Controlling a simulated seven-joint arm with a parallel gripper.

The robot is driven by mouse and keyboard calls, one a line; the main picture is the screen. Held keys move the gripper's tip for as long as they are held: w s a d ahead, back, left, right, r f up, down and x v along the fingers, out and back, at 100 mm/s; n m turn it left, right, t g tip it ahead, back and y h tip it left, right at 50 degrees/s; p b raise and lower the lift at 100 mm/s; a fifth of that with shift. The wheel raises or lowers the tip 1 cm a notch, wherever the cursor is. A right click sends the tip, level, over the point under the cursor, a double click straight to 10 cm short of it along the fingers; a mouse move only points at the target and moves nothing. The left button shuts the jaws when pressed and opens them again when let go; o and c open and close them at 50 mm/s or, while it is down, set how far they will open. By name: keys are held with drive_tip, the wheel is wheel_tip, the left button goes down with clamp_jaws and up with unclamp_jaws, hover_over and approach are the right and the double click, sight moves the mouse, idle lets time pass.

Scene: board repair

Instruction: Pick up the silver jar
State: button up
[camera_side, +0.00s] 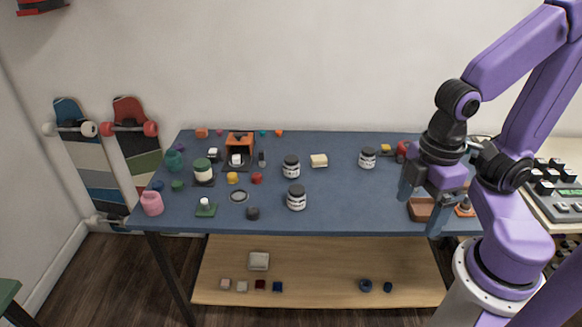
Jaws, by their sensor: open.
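Three small jars with dark lids and pale label bands stand upright on the blue tabletop. One jar (367,158) is right of centre near the back, another jar (291,167) is at the middle, and a third jar (296,198) is nearer the front edge. They are too small for me to tell which one is silver. My gripper (420,206) is at the right end of the table, to the right of all three jars. Its two fingers are spread apart, with no jar between them. It partly hides the brown block behind it.
The blue table (335,205) has a clear area between the jars and my gripper. A brown block (422,210) lies by my fingers. A cream block (318,160) lies between jars.

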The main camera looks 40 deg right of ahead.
drive_tip(key=n+t+h, duration=0.6)
drive_tip(key=n+t, duration=0.6)
drive_tip(key=n, duration=0.6)
hover_over(294, 163)
drive_tip(key=w, duration=0.1)
drive_tip(key=f, duration=1.9)
drive_tip(key=shift+d, duration=0.2)
drive_tip(key=shift+f, duration=2.3)
drive_tip(key=f, duration=0.2)
drive_tip(key=w, duration=0.1)
drive_tip(key=shift+d+f+h, duration=0.25)
drive_tip(key=shift+f+h, duration=0.05)
drive_tip(key=shift+f, duration=0.1)
drive_tip(key=shift+x, duration=1)
